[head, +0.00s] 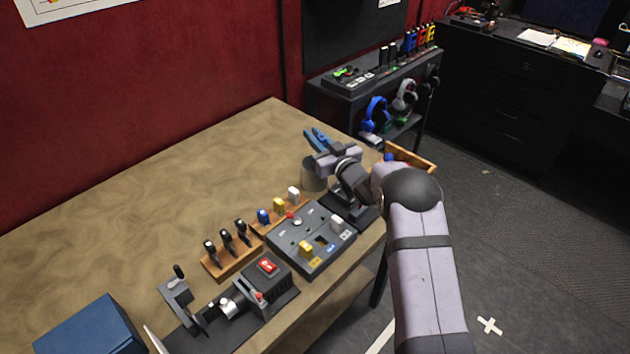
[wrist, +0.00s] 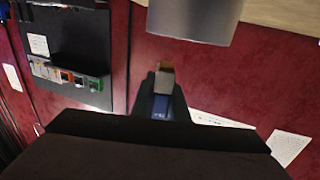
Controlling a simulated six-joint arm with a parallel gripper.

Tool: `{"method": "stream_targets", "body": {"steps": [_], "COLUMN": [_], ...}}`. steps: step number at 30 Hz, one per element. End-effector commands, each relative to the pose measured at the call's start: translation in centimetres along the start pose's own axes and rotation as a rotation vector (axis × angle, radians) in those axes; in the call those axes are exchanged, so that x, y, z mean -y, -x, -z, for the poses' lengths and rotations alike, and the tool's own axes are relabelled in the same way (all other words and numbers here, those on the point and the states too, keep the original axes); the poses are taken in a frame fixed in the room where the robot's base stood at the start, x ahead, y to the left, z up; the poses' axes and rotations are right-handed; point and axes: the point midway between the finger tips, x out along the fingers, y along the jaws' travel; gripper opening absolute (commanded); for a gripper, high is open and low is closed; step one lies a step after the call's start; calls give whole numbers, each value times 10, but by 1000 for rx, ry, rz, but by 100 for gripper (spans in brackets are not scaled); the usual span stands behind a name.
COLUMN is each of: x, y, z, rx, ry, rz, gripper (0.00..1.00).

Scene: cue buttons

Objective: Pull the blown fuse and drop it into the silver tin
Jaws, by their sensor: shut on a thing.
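My gripper (head: 318,138) is beside and above the silver tin (head: 314,176), which stands near the far right edge of the table. In the wrist view my gripper (wrist: 162,88) is shut on a small fuse (wrist: 161,108) that shows blue, with a tan end. The tin (wrist: 196,14) fills the top of that view, apart from the fuse. The fuse panel (head: 290,262) holds a yellow fuse (head: 306,249) and a white fuse (head: 337,223). The slot (head: 320,240) between them, near a blue label, looks empty. The tin's inside is hidden from me.
A wooden rack (head: 256,227) behind the panel bears blue, yellow and white fuses. Another wooden block (head: 231,264) holds several black-handled tools. A black device with a red switch (head: 267,265) and a blue box (head: 92,330) stand nearer. The table's back left is clear.

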Motion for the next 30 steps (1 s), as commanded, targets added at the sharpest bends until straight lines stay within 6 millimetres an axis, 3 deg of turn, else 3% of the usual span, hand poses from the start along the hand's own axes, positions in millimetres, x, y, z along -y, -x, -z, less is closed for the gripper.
{"method": "stream_targets", "body": {"steps": [8, 9, 12, 23, 30], "x": [0, 0, 0, 0, 0], "y": [0, 0, 0, 0, 0], "z": [-1, -1, -1, 1, 24], "rx": [-1, -1, -1, -1, -5], "ry": [0, 0, 0, 0, 2], "rz": [0, 0, 0, 0, 0], "gripper": [0, 18, 35, 35, 35]}}
